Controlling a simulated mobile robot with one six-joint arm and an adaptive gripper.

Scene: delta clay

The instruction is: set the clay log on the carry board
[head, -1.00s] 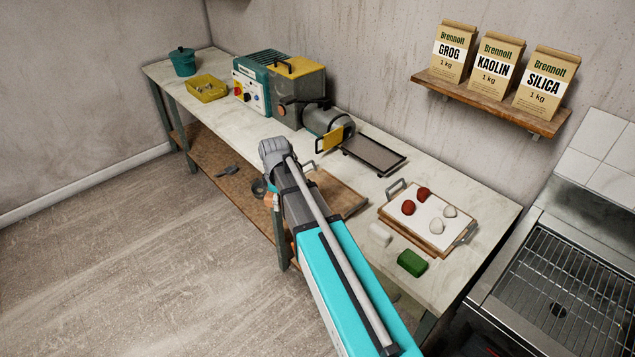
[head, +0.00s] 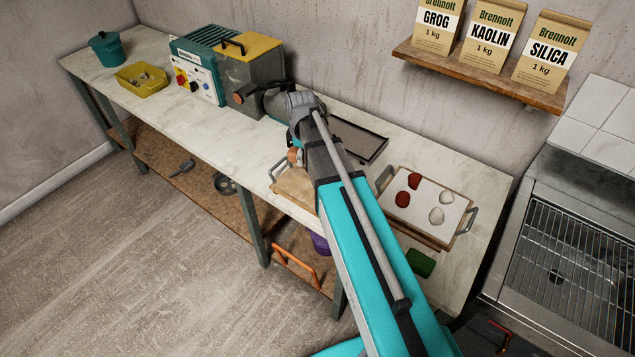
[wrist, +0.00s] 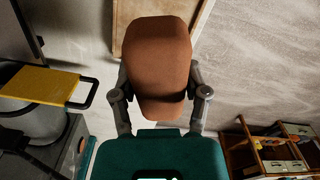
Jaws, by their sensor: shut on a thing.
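The clay log (wrist: 157,65), a thick terracotta-brown piece with a rounded end, is held between the fingers of my gripper (wrist: 160,103) in the wrist view. In the head view only a small brown part of the log (head: 294,156) shows beside my wrist. The carry board (head: 290,187), pale wood with a metal handle, lies near the table's front edge, partly hidden by my arm. In the wrist view a wood-edged panel, apparently the board (wrist: 118,30), lies beyond the log. I cannot tell whether log and board touch.
A dark tray (head: 362,138) lies behind my arm. To the right is a board with red and white lumps (head: 400,212), with a green block (head: 420,262) in front. A machine with a yellow top (head: 250,75) stands left.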

